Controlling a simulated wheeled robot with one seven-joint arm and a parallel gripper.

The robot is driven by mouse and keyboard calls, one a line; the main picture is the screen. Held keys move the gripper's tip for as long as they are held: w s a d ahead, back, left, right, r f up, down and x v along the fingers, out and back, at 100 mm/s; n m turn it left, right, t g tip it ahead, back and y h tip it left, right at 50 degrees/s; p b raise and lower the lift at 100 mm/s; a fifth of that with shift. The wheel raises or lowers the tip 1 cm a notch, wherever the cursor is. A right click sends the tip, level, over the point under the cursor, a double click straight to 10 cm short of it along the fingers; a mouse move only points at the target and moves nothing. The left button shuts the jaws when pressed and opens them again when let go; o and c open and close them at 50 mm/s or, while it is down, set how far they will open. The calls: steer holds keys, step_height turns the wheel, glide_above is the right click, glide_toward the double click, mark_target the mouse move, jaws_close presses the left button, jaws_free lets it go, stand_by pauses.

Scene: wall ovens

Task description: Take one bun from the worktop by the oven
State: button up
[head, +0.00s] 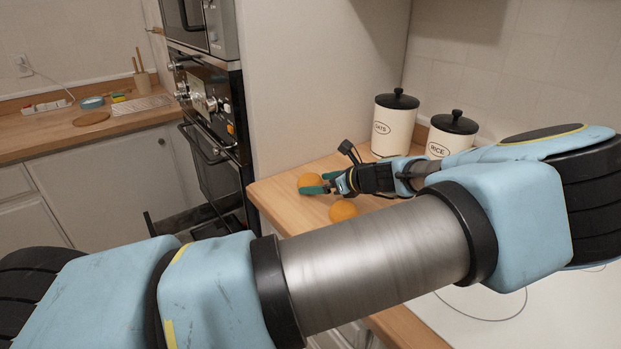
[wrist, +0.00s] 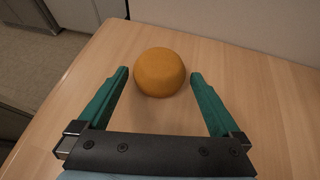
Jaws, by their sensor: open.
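One orange-brown bun (head: 310,183) lies on the wooden worktop (head: 280,195) near its left corner, beside the oven housing. The same bun (wrist: 160,72) shows in the wrist view, just ahead of and between the lines of my fingertips. A second bun (head: 343,211) lies nearer in the head view and is outside the wrist view. My gripper (head: 322,184) has green fingers. In the wrist view my gripper (wrist: 160,76) is open, low over the worktop, with one finger on each side of the bun and a gap to it on both sides.
The oven (head: 212,120) stands left of the worktop, past a pale panel. Two lidded canisters, marked OATS (head: 392,125) and RICE (head: 450,135), stand behind my wrist near the wall. The worktop's left edge is close to the bun. A hob (head: 530,305) lies at the lower right.

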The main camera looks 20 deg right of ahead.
steer(key=shift+x, duration=0.95)
steer(key=c, duration=1.1)
